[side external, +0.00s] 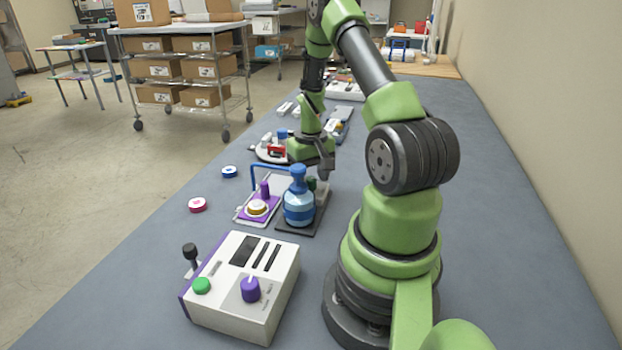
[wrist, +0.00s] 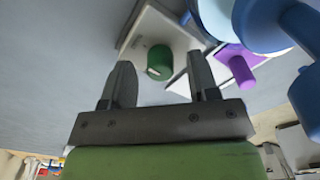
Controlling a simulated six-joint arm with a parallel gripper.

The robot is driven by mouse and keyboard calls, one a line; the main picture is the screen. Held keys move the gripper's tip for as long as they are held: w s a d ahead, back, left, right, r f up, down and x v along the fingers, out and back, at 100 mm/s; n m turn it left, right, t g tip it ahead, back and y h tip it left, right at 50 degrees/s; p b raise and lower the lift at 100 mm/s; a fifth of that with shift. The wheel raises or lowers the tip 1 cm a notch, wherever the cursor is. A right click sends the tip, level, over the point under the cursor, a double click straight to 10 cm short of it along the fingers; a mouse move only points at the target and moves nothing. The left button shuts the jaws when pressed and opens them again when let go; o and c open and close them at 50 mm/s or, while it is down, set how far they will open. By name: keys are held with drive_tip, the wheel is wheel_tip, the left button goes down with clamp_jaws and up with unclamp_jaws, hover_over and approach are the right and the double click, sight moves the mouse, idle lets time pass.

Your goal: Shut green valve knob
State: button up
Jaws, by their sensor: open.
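The green knob (wrist: 159,60) is a short dark-green cylinder with a pale mark, on a light grey base plate (wrist: 150,28). In the side external view the green knob (side external: 311,183) is mostly hidden behind the blue bottle-shaped part. My gripper (side external: 325,172) hangs just above and behind that part, close to the knob. In the wrist view my gripper (wrist: 159,62) is open, and the knob appears between its two fingertips, beyond them. I cannot tell any contact; nothing is held.
The blue bottle-shaped part (side external: 298,203) stands close by. A purple knob (side external: 264,188) and blue bar handle (side external: 268,167) are left of it. A white control box (side external: 243,285) sits nearer the camera. Blue (side external: 229,171) and pink (side external: 197,205) discs lie left.

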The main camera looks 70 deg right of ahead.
drive_tip(key=shift+f, duration=0.5)
drive_tip(key=shift+c, duration=0.3)
drive_tip(key=c, duration=0.9)
drive_tip(key=shift+o, duration=0.2)
